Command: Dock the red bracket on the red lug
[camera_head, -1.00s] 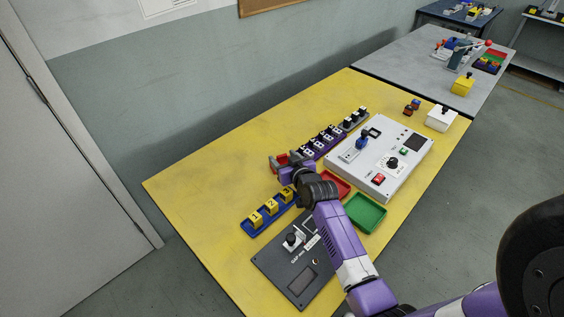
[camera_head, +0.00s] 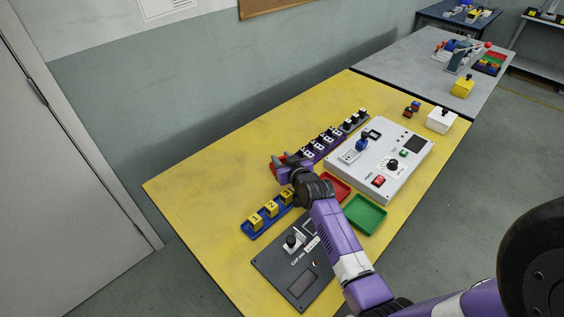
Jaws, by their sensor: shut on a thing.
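My gripper (camera_head: 283,162) is over the yellow table, at the near-left end of the purple strip of numbered blocks. A small red part (camera_head: 277,167) shows at its fingers; it looks like the red bracket, and my gripper is shut on it. My wrist and fingers cover much of this spot. I cannot make out the red lug as a separate thing. Whether the bracket touches anything under it cannot be told from this view.
A blue strip (camera_head: 247,230) with yellow numbered blocks lies near my wrist. A dark panel (camera_head: 275,262), a red tray (camera_head: 342,184), a green tray (camera_head: 365,214) and a white control box (camera_head: 408,158) stand around my arm. The yellow table's (camera_head: 210,170) left side is clear.

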